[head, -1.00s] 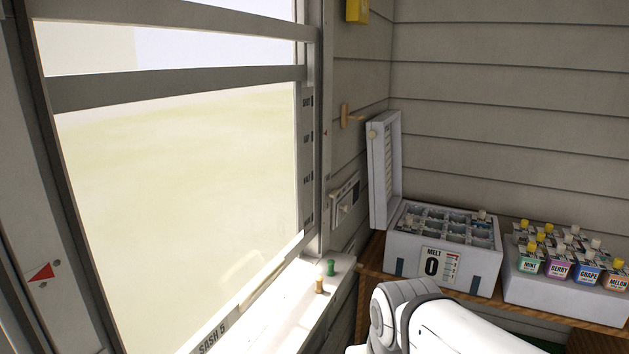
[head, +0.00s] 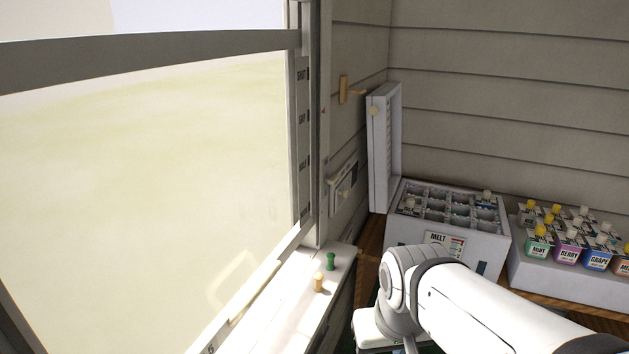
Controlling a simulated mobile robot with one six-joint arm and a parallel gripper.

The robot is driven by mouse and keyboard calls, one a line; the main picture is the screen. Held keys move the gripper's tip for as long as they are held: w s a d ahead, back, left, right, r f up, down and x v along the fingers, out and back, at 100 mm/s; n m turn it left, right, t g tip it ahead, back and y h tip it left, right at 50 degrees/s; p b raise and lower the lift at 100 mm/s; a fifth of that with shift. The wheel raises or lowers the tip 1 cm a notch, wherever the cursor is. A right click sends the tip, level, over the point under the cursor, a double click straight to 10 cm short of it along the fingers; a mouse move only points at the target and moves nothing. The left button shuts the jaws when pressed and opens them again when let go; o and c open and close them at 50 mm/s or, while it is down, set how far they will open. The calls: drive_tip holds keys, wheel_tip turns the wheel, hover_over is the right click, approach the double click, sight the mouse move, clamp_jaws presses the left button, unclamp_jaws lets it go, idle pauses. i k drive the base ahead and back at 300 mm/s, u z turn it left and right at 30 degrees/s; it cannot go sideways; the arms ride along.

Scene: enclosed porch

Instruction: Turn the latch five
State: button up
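The window sash (head: 250,290) fills the left of the head view, with only the end of its bottom-rail label showing at the lower edge. I cannot make out a latch marked five. A green peg (head: 331,261) and a cream peg (head: 318,283) stand upright on the white sill (head: 300,300), near its right end. A small panel with a pale knob (head: 345,193) is on the wall right of the window frame. My white arm enters from the lower right. My gripper is not visible, and no contact with anything shows.
A wooden bracket (head: 344,90) sticks out from the wall. A compartmented box labelled MELT (head: 490,240), its lid (head: 384,150) standing open, is on a wooden shelf (head: 371,240); my arm covers part of its front. Several coloured bottles (head: 568,248) stand in a white holder to the right.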

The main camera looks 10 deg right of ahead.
sight(332, 180)
drive_tip(key=u, duration=0.45)
drive_tip(key=k, duration=1.35)
drive_tip(key=u, duration=0.05)
drive_tip(key=i, duration=0.85)
drive_tip(key=z, duration=0.85)
drive_tip(key=i, duration=0.9)
